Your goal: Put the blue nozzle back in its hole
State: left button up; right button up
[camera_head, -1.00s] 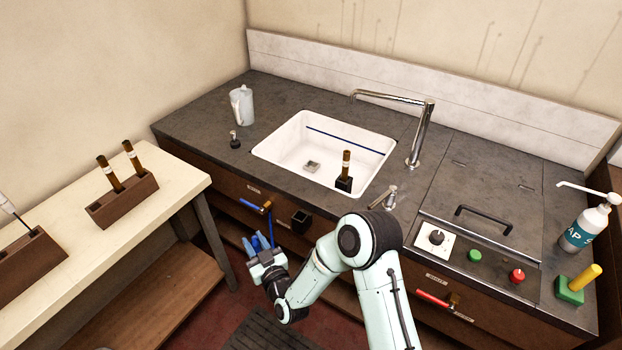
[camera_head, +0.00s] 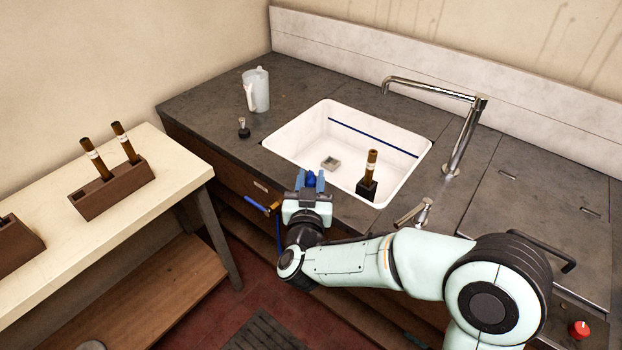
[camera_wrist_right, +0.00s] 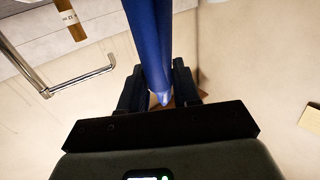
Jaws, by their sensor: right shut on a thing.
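The blue nozzle (camera_wrist_right: 148,40) is a long blue shaft between the jaws of my right gripper (camera_wrist_right: 160,95) in the wrist view. In the head view my right gripper (camera_head: 311,187) is at the front edge of the sink counter, shut on the nozzle, whose blue end (camera_head: 312,179) shows between the fingers. A thin blue hose (camera_head: 278,232) hangs in front of the cabinet. The hole for the nozzle cannot be made out now; my gripper and arm cover part of the cabinet front. My left gripper is not in view.
The white sink (camera_head: 300,140) lies just beyond my gripper, with a brown tube (camera_head: 370,163) in a black holder inside. A blue-handled valve (camera_head: 258,204) sticks out at left. A tap (camera_head: 468,135), jug (camera_head: 257,92) and small black-based item (camera_head: 243,128) stand on the counter.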

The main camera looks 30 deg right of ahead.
jog(key=shift+f+b, duration=2.3)
jog(key=shift+f, duration=0.7)
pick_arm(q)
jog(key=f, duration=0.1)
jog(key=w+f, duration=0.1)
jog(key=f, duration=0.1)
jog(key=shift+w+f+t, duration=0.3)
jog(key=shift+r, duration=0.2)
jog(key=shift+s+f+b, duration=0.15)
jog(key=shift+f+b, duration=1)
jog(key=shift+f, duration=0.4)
pick_arm(e)
jog(key=shift+f, duration=1.8)
